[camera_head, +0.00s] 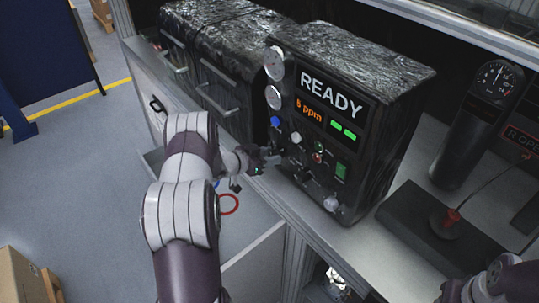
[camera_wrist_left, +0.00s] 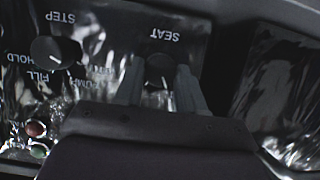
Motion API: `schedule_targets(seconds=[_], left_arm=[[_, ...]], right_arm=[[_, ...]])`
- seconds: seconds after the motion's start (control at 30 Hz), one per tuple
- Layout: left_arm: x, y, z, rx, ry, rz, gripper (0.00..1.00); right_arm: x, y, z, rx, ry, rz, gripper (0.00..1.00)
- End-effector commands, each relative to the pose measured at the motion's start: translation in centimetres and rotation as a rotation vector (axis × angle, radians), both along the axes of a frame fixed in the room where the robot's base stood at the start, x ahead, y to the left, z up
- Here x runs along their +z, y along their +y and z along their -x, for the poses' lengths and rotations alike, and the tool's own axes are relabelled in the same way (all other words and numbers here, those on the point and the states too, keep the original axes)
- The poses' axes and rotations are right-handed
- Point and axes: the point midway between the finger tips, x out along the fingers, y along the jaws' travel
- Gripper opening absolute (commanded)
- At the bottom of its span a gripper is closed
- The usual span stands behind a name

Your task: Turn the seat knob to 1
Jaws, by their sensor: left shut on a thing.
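The seat knob (camera_wrist_left: 159,69) is a dark round knob under an upside-down "SEAT" label in the left wrist view. My left gripper (camera_wrist_left: 160,88) has a finger on each side of it and is shut on it. In the head view, my left gripper (camera_head: 272,160) is at the lower left of the black tester's front panel (camera_head: 317,135), and the knob is hidden there. I cannot read the knob's pointer or its numbers. My right gripper is out of view.
The step knob (camera_wrist_left: 55,52) sits beside the seat knob, with a red and a green button below it. The tester's screen (camera_head: 330,95) reads "READY" and "ppm". A dark cylinder with a gauge (camera_head: 495,80) and a red-topped device (camera_head: 452,217) stand to the right.

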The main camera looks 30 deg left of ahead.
Motion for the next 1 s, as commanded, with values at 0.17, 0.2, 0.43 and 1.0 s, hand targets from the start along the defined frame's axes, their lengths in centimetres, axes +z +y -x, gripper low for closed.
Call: schedule_targets(seconds=[0.17,0.2,0.43,1.0], left_arm=[[-0.7,-0.2,0.4,-0.002,0.019,0.012,0.08],[-0.7,-0.2,0.4,-0.002,0.019,0.012,0.08],[-0.7,-0.2,0.4,-0.003,0.019,0.011,0.08],[0.5,0.9,2.1,0.000,0.005,0.007,0.64]], right_arm=[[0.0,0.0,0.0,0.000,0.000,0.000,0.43],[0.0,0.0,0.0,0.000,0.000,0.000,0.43],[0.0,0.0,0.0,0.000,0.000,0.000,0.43],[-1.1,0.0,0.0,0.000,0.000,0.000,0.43]])
